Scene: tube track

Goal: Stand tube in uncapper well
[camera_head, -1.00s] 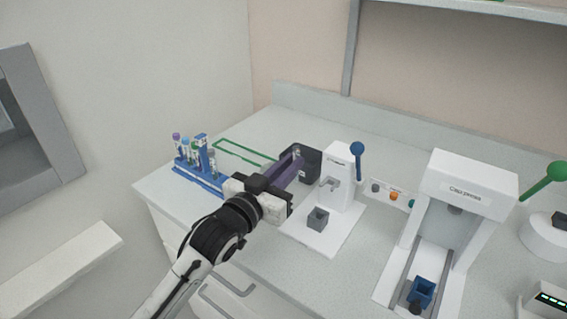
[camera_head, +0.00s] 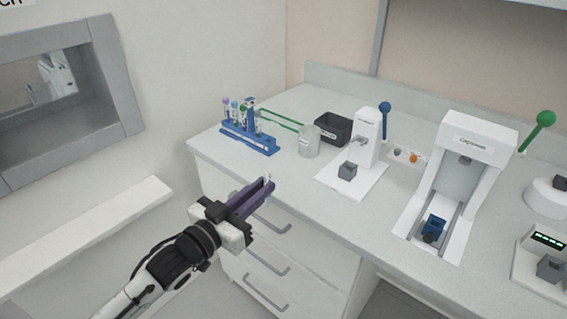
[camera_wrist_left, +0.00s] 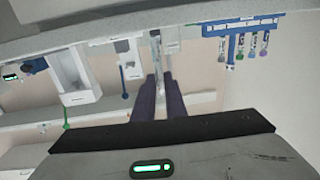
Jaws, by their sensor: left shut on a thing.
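My left gripper (camera_head: 268,186), with purple fingers, is shut on a thin pale tube (camera_head: 269,192). It holds the tube in the air, before the counter's front edge in the head view, left of and nearer than the uncapper. The tube also shows between the fingers in the left wrist view (camera_wrist_left: 157,84); its cap cannot be made out. The uncapper (camera_head: 367,138) is a white stand with a blue-knobbed lever. Its grey square well (camera_head: 347,171) sits on the white base plate, and no tube shows in it. My right gripper is not in view.
A blue rack (camera_head: 249,143) with several tubes stands at the counter's left end. A clear jar (camera_head: 309,142) and a black bin (camera_head: 333,129) stand left of the uncapper. A white press (camera_head: 468,175) with a blue holder (camera_head: 433,228) is to its right. Drawer handles lie below.

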